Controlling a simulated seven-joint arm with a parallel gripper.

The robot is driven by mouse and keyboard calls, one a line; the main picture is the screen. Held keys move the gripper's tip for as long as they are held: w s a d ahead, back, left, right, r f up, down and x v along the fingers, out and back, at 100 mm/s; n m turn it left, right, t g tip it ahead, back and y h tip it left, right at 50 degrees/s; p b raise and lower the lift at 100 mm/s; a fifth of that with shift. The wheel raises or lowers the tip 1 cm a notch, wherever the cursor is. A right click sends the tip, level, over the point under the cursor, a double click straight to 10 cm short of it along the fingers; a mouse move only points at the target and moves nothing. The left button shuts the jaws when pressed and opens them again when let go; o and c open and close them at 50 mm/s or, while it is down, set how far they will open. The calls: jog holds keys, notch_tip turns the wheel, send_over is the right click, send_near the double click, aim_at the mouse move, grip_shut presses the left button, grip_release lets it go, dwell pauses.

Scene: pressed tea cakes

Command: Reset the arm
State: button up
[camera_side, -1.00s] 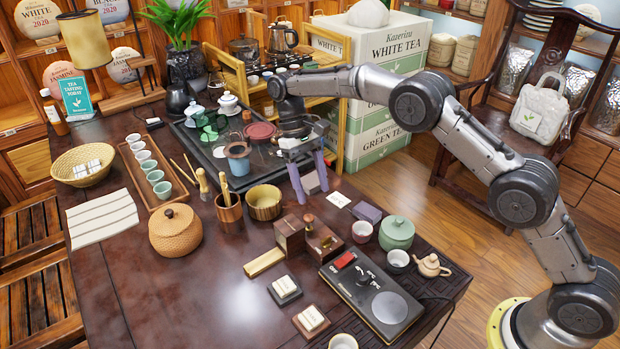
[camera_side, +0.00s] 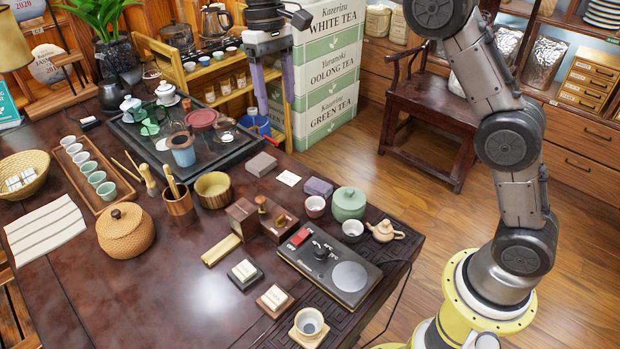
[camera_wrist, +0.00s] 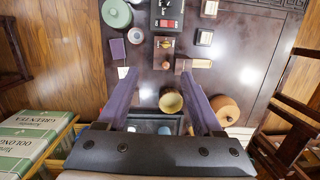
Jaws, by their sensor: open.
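My gripper (camera_side: 276,104) is raised high, above the right end of the wooden shelf and beside the stacked tea boxes in the side view. Its two purple fingers point down and are spread apart. A grey-brown block (camera_side: 262,164) lies flat on the table just right of the tea tray (camera_side: 226,157), apart from the gripper. A purple block (camera_side: 318,187) lies farther right on the table.
White tea boxes (camera_side: 328,75) stand stacked close to the right of my gripper. A wooden shelf (camera_side: 222,62) with cups is behind. A chair (camera_side: 432,112) stands at right; the floor between is clear.

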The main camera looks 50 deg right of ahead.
jog(key=s+d+r+t, duration=0.2)
jog(key=s+r, duration=0.3)
jog(key=s, duration=0.4)
jog(key=s+d+r+t, duration=0.2)
jog(key=s+d+r, duration=0.15)
jog(key=s, duration=0.45)
jog(key=s+d+f+t, duration=0.1)
jog(key=s+f+t, duration=0.2)
jog(key=s+f, duration=0.8)
jog(key=s, duration=0.2)
jog(key=shift+s+d+f, duration=0.2)
jog(key=shift+s+f, duration=0.05)
jog(key=shift+s, duration=0.1)
